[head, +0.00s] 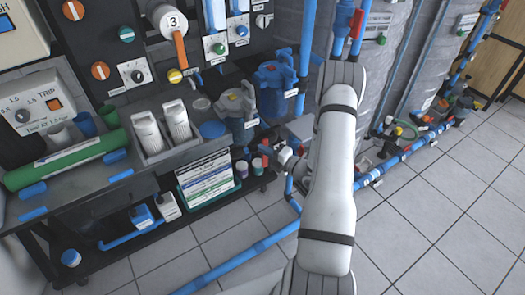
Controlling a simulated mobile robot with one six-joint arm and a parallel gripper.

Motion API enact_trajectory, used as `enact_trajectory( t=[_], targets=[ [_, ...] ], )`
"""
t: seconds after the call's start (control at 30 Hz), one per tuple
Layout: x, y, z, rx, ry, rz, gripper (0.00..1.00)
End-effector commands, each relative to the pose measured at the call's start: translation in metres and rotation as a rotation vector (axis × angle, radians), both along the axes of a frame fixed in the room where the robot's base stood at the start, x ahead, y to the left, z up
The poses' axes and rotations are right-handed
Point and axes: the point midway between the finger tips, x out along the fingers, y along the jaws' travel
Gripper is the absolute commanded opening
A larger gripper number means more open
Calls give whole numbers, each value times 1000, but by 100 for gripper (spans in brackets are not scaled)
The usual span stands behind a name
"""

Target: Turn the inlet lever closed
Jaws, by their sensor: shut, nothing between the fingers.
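My arm rises through the middle of the head view, and its forearm hides part of the blue pipework. The end of my arm shows only partly, left of the forearm; my gripper (281,157) seems to be there, low by the rack's right end, and is shut with nothing held. A small red part (264,161) is close to its left; I cannot tell whether it is the inlet lever or whether they touch. Another red handle (356,23) sits on a blue pipe at the top. No label marks the inlet lever legibly.
A blue pipe (245,253) crosses the floor. Tiled floor (440,215) is open at right.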

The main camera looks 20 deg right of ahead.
Motion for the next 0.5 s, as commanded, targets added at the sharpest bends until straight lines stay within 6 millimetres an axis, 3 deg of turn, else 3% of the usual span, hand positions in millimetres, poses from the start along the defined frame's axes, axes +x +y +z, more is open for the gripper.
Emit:
enact_trajectory(
  t=[0.33,0.5],
  targets=[
    [0,5,0,1,1,5,0],
    [-3,25,1,2,2,5,0]
  ],
)
